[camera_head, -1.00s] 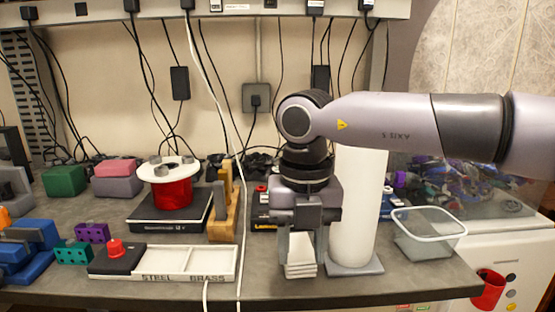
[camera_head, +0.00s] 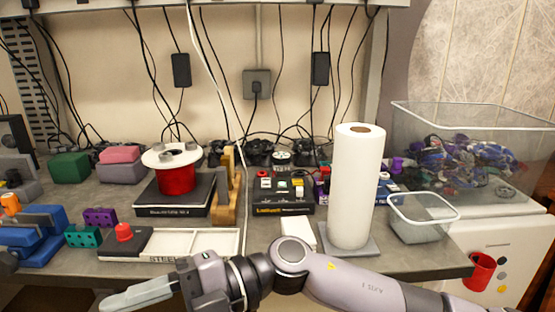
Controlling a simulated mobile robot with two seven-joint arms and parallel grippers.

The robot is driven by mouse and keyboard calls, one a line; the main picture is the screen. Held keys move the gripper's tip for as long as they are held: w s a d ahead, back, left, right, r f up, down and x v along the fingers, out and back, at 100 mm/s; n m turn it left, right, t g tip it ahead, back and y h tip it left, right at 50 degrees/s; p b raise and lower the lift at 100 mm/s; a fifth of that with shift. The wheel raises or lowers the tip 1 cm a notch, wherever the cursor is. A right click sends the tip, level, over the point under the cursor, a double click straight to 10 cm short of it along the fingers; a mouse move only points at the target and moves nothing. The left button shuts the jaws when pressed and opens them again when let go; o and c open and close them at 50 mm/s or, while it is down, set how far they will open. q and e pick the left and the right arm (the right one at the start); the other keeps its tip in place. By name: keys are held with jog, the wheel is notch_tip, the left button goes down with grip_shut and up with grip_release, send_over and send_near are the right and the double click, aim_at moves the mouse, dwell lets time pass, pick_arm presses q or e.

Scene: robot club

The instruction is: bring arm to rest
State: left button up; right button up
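My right arm comes in from the lower right and lies low across the bottom of the picture, in front of the bench edge. Its gripper (camera_head: 132,298) points left, below the white tray (camera_head: 195,243) marked STEEL. The fingers are seen side-on, so I cannot tell whether they are open or shut. No object shows at their visible part. A stack of white cards or cloths (camera_head: 298,232) lies on the bench left of the paper towel roll (camera_head: 353,190), apart from the gripper. My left gripper is not in view.
The bench holds a scale (camera_head: 177,205) with a red spool (camera_head: 176,179), a wooden stand (camera_head: 227,186), a clear container (camera_head: 421,220) and a blue vise (camera_head: 36,232). A red cup (camera_head: 480,271) hangs at the right. A large clear bin (camera_head: 470,155) stands behind.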

jog(key=w+d+r+m+t+y, duration=0.1)
jog(key=w+d+m+t+y, duration=0.3)
jog(key=w+m+t+y, duration=0.6)
jog(key=w+d+f+m+t+h+p, duration=0.2)
jog(key=d+f+m+t+h, duration=1.2)
jog(key=m, duration=0.4)
jog(key=s+d+f+m+g+h, duration=0.2)
jog(key=s+d+f+m+h, duration=0.1)
jog(key=s+d+f, duration=0.4)
jog(key=s+d+f+m+g+h, duration=0.3)
jog(key=s+d+f+h, duration=0.3)
jog(key=f, duration=0.7)
jog(key=s+d, duration=0.2)
jog(key=d, duration=0.2)
jog(key=shift+d+f+m+h+p, duration=0.3)
jog(key=shift+d+f+p, duration=0.05)
jog(key=shift+f+p, duration=0.05)
